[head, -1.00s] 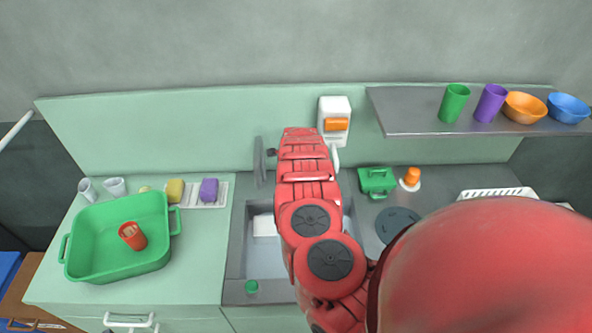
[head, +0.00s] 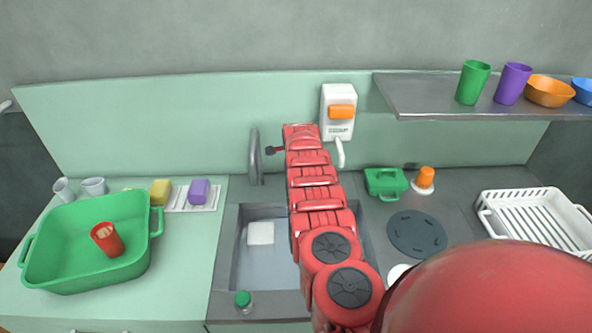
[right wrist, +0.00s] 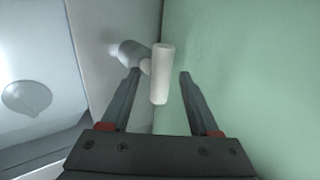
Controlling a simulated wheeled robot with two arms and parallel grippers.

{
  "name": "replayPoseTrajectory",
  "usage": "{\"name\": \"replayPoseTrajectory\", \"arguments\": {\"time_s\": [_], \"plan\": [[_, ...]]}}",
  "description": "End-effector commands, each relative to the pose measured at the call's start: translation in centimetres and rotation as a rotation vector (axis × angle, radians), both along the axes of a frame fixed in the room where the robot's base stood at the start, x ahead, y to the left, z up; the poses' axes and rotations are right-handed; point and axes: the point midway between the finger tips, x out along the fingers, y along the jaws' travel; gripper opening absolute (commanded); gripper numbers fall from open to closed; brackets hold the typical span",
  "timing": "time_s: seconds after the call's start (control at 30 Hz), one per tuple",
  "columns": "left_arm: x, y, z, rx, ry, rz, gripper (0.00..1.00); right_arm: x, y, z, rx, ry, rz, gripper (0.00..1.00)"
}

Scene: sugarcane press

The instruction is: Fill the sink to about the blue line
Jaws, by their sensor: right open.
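The grey sink (head: 240,270) is set in the counter at the centre; my red right arm covers its right part. I see no blue line and cannot tell the water level. A grey upright tap-like fixture (head: 256,160) stands behind the sink. My right gripper (head: 272,150) is at its right side, small and partly hidden by the arm. In the right wrist view my gripper (right wrist: 159,80) is open, its fingers on either side of a pale upright cylinder (right wrist: 162,72), which joins a grey cylinder (right wrist: 131,54). My left gripper is out of view.
A white block (head: 260,232) lies in the sink, and a green-capped bottle (head: 243,300) stands at its front edge. A white dispenser (head: 338,105) hangs on the wall right of my arm. A green tub (head: 85,278) with a red cup (head: 107,239) is at left.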

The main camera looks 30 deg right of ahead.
Motion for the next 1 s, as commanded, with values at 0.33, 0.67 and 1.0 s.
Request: {"name": "replayPoseTrajectory", "arguments": {"time_s": [0.33, 0.67, 1.0], "plan": [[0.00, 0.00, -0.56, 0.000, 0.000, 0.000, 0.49, 0.10, -0.18, -0.05, -0.001, -0.002, -0.001, 0.62], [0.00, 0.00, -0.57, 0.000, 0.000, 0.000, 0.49, 0.13, -0.15, -0.03, -0.002, -0.002, -0.001, 0.11], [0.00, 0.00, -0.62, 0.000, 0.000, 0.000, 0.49, 0.18, -0.16, 0.04, -0.002, -0.004, 0.009, 0.00]]}}
